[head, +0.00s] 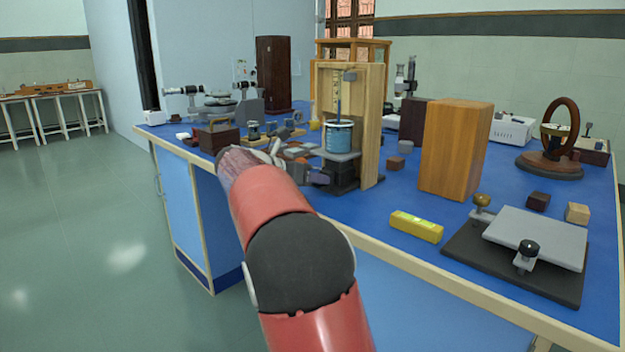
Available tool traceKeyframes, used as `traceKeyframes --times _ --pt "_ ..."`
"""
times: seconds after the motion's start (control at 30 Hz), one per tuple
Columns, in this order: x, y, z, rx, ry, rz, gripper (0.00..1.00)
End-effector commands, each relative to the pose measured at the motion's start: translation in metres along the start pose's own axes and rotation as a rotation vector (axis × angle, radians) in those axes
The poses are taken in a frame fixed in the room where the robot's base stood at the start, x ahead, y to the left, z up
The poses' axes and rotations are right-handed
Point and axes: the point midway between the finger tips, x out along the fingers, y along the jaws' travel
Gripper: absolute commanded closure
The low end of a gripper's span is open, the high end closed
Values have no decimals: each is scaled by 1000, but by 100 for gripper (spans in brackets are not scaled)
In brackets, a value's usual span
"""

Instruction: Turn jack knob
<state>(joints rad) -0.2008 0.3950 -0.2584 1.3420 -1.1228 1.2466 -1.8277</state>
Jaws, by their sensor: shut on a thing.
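A small jack with a grey top plate (334,154) and a dark base (343,178) stands in a wooden upright frame (376,130) near the bench's front edge. A blue cylindrical vessel (339,135) sits on the plate, with a thin rod rising above it. My red arm reaches up from the bottom of the head view. My gripper (322,178) is at the left side of the jack, low by its base, and is shut. The jack knob is hidden at the fingertips, so its turn angle cannot be seen.
A tall wooden block (453,150) stands right of the frame. A yellow level (416,226) and a dark plate with a grey platform (535,238) lie toward the front right. A brown box (215,135) and several small parts crowd the left of the blue bench.

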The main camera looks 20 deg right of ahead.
Motion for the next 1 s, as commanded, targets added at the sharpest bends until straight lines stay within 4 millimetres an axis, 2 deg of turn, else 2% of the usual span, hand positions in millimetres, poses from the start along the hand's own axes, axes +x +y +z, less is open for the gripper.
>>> traceKeyframes --times 0.47,1.0 --pt "0 -1 0 89 0 38 91" --pt "2 -4 -5 522 -1 217 91"
